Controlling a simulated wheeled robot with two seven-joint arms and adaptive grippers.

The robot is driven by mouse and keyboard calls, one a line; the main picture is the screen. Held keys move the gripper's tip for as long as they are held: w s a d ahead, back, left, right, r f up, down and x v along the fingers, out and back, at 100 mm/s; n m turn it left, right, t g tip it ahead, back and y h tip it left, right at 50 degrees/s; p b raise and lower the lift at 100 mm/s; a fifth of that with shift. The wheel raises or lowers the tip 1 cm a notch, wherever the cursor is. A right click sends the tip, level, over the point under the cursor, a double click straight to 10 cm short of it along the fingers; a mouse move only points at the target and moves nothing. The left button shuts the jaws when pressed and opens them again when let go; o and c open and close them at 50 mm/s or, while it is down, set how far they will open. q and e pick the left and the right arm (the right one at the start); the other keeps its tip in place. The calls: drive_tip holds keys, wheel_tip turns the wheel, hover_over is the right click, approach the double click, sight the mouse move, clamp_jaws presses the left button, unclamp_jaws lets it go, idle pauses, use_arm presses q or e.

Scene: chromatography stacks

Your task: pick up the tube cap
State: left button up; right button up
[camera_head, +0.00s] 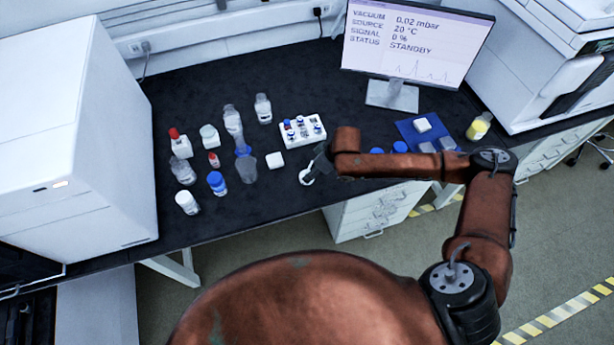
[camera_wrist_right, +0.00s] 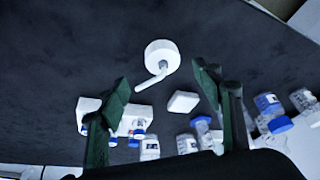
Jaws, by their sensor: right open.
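The tube cap, a round white cap with a bent white tube, lies on the black bench top. It shows in the right wrist view (camera_wrist_right: 161,54), its tube pointing down toward the space between my fingers. In the head view it shows as a small white ring (camera_head: 306,178) near the bench's front edge, partly covered by my gripper. My right gripper (camera_head: 314,166) is just above and beside it. In the right wrist view that gripper (camera_wrist_right: 160,80) is open and empty, one finger on each side, with the cap beyond the fingertips. My left gripper is not in view.
A white vial rack (camera_head: 302,131) and a small white block (camera_head: 275,160) stand close by. Several bottles, including a blue-capped one (camera_head: 217,183), stand to the left. A blue mat (camera_head: 408,130), yellow bottle (camera_head: 479,127) and monitor (camera_head: 415,40) are to the right.

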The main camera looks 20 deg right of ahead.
sight(308, 172)
drive_tip(key=x, duration=0.3)
drive_tip(key=b+x, duration=0.1)
drive_tip(key=x, duration=0.3)
drive_tip(key=shift+a+f, duration=0.15)
drive_tip(key=shift+a, duration=0.15)
drive_tip(key=shift+c, duration=0.6)
drive_tip(key=c, duration=1.2)
